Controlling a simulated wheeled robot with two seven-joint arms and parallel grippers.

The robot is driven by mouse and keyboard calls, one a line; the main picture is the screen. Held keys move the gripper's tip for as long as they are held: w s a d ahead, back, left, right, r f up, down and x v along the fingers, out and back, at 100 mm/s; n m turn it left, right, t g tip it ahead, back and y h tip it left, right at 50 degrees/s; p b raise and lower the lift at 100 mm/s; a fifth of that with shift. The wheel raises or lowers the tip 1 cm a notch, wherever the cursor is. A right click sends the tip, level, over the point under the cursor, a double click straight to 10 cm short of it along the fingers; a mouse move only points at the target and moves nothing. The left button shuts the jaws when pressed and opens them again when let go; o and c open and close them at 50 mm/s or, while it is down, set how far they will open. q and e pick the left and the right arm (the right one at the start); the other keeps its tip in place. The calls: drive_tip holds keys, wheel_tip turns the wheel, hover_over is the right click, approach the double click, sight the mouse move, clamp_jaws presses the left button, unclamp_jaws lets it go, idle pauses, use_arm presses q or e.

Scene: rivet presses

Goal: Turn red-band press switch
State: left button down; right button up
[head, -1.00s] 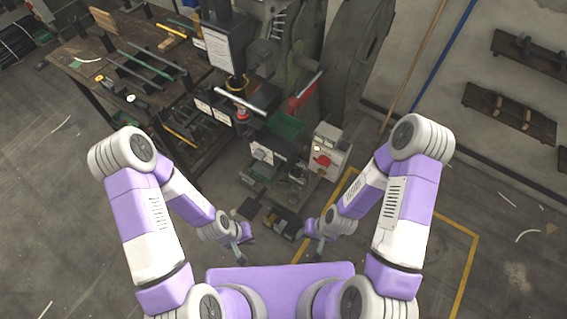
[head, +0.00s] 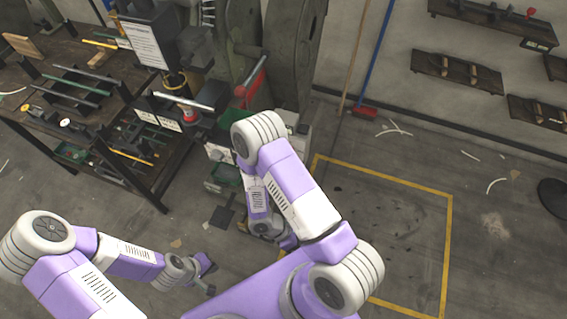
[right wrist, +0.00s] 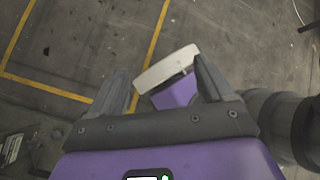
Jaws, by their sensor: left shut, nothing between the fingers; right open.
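The press machine (head: 235,45) stands at the top middle of the head view, with a red lever part (head: 250,84) and a red piece (head: 187,114) under a pale bar. I cannot tell which part is the red band. The switch box (head: 289,117) shows only its top edge; my right arm covers its front and red knob. My left gripper (head: 207,277) is shut and empty, low over the floor and well apart from the press. My right gripper (right wrist: 163,88) is open and empty in the right wrist view; in the head view my arm mostly hides it.
A workbench (head: 150,185) with racks and tools stands at the left. Wall shelves (head: 457,72) hang at the upper right. A blue-handled broom (head: 372,60) leans on the wall. The floor inside the yellow outline (head: 448,240) is largely clear.

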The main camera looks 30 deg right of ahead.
drive_tip(key=w+d+n+t+h+b, duration=0.1)
drive_tip(key=w+d+n+t+h, duration=0.1)
drive_tip(key=w+n+t+h, duration=0.3)
drive_tip(key=w+d+r+t+b, duration=0.1)
drive_tip(key=w+d+t+b, duration=0.15)
drive_tip(key=w, duration=0.35)
drive_tip(key=w+d+n+t+h, duration=0.2)
drive_tip(key=w+n+t+h, duration=0.1)
drive_tip(key=w, duration=0.3)
drive_tip(key=w+a+r+n+t+b, duration=0.2)
drive_tip(key=w+a+r+n+t, duration=0.15)
drive_tip(key=w+t, duration=0.5)
use_arm(q)
wheel_tip(320, 180, down, 8)
drive_tip(key=b, duration=0.1)
use_arm(e)
drive_tip(key=w+d+g, duration=0.1)
drive_tip(key=w+d, duration=0.3)
drive_tip(key=d, duration=0.1)
drive_tip(key=shift+w+d+r+y, duration=0.2)
drive_tip(key=shift+d+r+y, duration=0.1)
drive_tip(key=shift+d+r, duration=0.1)
drive_tip(key=c, duration=1)
use_arm(q)
drive_tip(key=shift+r, duration=0.1)
use_arm(e)
drive_tip(key=shift+c, duration=0.2)
